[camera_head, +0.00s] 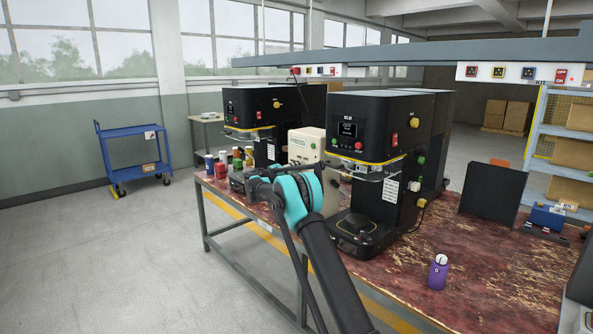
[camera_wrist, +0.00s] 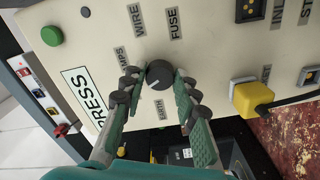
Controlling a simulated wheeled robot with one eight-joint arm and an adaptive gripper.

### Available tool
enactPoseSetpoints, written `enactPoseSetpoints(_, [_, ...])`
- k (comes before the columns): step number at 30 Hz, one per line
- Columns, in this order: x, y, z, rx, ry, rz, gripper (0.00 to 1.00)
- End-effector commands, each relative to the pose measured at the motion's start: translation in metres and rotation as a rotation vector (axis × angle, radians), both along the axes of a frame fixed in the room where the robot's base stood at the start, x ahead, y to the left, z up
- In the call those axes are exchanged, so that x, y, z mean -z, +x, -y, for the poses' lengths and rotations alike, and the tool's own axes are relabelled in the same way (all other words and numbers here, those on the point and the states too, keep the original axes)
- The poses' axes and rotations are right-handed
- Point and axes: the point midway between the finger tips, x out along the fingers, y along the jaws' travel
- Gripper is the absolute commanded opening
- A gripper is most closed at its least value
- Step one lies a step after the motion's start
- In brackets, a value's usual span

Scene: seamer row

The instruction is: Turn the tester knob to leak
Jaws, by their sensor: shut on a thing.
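The tester is a cream box (camera_head: 304,146) between the two black seaming machines in the head view. In the wrist view its cream panel (camera_wrist: 235,70) fills most of the picture. The dark round knob (camera_wrist: 160,73) sits among printed labels; I read WIRE, FUSE and EARTH, and a partly covered one at left. I cannot read LEAK. A pale mark shows on the knob's lower edge, towards the EARTH side. My gripper (camera_wrist: 159,80) has a finger on each side of the knob and is shut on it. In the head view my arm hides the gripper.
A green button (camera_wrist: 51,35) and a yellow plug (camera_wrist: 252,98) with cable are on the panel. Black machines (camera_head: 375,125) flank the tester. Several cans and a purple bottle (camera_head: 438,272) stand on the worn red bench (camera_head: 480,270).

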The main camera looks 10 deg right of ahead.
Motion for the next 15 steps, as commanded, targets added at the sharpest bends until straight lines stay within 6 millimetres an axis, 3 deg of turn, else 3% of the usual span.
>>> enactPoseSetpoints(14, [0.0021,-0.0011,-0.0005,0.003,0.012,0.011,0.01])
enactPoseSetpoints(15, [0.0021,-0.0011,-0.0005,0.003,0.012,0.011,0.32])
